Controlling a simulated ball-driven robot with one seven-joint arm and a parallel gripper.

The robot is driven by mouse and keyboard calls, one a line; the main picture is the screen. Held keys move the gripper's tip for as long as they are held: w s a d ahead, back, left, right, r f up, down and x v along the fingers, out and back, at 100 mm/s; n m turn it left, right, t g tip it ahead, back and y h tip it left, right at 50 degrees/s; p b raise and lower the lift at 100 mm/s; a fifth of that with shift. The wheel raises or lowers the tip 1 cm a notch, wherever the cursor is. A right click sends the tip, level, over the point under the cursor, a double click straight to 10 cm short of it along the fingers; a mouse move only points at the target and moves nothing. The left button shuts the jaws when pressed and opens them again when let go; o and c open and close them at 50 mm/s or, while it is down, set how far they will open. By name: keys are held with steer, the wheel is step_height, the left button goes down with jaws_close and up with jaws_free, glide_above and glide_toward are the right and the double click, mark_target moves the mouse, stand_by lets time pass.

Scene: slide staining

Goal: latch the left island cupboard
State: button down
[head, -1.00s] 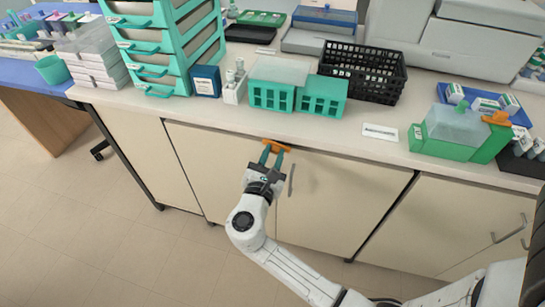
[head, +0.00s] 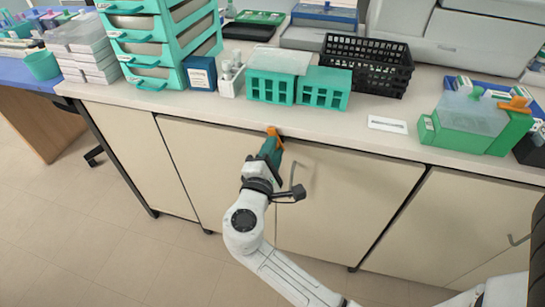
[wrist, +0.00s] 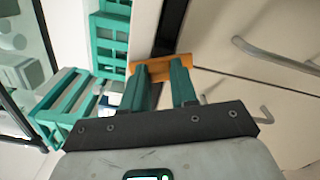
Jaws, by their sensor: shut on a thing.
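The orange latch (head: 272,132) sits at the top of the cupboard front, just under the worktop edge, near the seam between two doors. My gripper (head: 271,148) is shut on it, its green fingers reaching up from below. In the head view the latch stands steeply, and the fingers hide part of it. In the wrist view the orange bar (wrist: 170,67) lies across the tips of my gripper (wrist: 162,80). The left door (head: 207,165) and right door (head: 345,200) look closed. A grey handle (head: 297,180) is right of my gripper.
The worktop (head: 330,128) overhangs just above my gripper. On it stand teal racks (head: 285,88), a black basket (head: 365,65) and a green box (head: 470,128). The floor (head: 100,235) at the left is clear.

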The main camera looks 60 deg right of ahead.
steer(key=shift+f+m+b, duration=0.15)
steer(key=shift+m+b, duration=1.7)
steer(key=shift+m, duration=0.45)
steer(key=c, duration=0.9)
jaws_free()
steer(key=v, duration=1.1)
